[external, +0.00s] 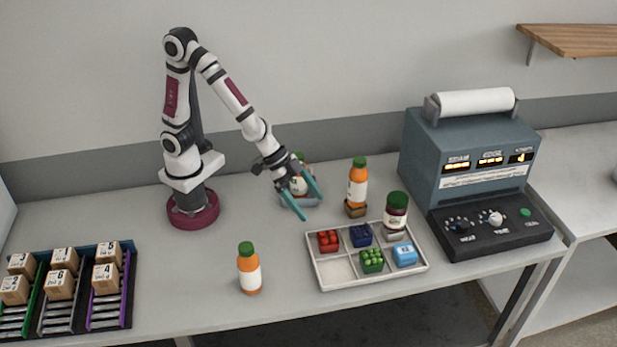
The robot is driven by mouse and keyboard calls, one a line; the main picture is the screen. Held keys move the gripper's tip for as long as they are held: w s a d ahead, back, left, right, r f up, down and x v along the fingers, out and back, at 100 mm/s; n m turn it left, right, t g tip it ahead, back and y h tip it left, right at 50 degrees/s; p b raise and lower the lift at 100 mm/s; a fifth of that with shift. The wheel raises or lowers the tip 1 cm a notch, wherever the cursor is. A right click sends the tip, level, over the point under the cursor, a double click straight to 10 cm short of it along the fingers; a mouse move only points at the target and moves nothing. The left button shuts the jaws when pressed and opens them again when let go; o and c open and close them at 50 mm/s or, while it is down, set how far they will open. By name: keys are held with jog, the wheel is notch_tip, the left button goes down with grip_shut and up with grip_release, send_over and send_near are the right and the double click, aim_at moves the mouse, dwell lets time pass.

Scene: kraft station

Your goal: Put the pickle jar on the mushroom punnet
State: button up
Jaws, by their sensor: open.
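My gripper (311,207) is open, its teal fingers pointing down and to the right. Just behind it, a jar with a pale label (299,185) stands on a low grey-blue holder (313,202); the gripper partly hides both. I cannot tell if this is the pickle jar or if it lies between the fingers. Another jar (396,212), with dark contents and a green lid, stands on a pale, small container (394,236) at the tray's back right. I cannot tell for certain which container is the mushroom punnet.
A white divided tray (337,284) holds red, dark blue, green and light blue punnets; its front-left compartment is empty. An orange bottle (357,185) stands on a brown block; another (249,270) stands at the front. A grey machine (470,160) stands right, boxed racks (65,285) left.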

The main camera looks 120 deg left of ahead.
jog(key=s+r+m+g, duration=0.2)
jog(key=s+m+g, duration=0.1)
jog(key=s, duration=1.1)
jog(key=s+d+r+m+g+y, duration=0.1)
jog(key=s+m+g, duration=0.2)
jog(key=s, duration=1)
jog(key=shift+s+d+r+g, duration=0.2)
jog(key=shift+s+r+g, duration=0.2)
jog(key=shift+g, duration=0.5)
